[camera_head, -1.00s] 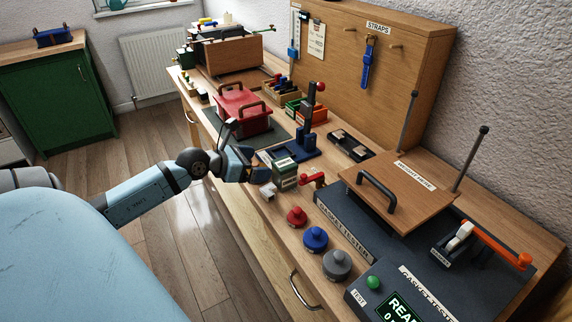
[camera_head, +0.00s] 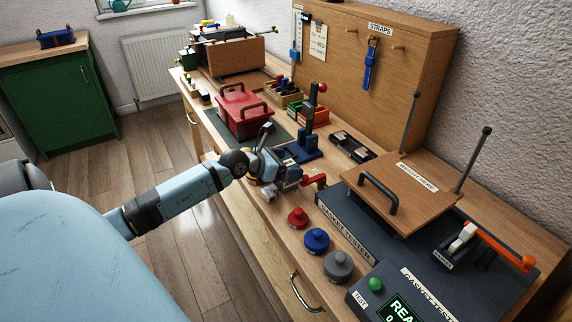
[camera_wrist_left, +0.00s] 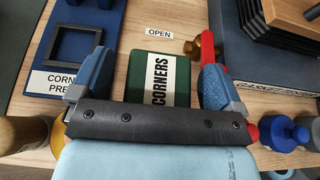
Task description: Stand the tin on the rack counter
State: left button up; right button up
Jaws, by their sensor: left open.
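The tin, a dark green box labelled CORNERS (camera_wrist_left: 165,78), stands on the wooden bench in the left wrist view. My left gripper (camera_wrist_left: 152,84) is open, with one blue finger on each side of the tin; I cannot tell whether either finger touches it. In the head view my left gripper (camera_head: 288,181) is low over the bench and hides most of the tin. No surface is marked as the rack counter; a wooden-topped green cabinet (camera_head: 70,98) stands apart at the far left. My right gripper is not in view.
The blue corner press (camera_head: 302,150) stands beside the tin, with a red-handled part (camera_head: 315,180) on the other side. Red (camera_head: 298,218), blue (camera_head: 316,240) and grey (camera_head: 338,265) knobbed weights line the front edge. The gasket tester (camera_head: 346,228) fills the right. Open floor separates bench and cabinet.

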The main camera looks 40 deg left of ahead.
pick_arm(q)
jog(key=shift+c, duration=0.4)
jog(key=c, duration=1.1)
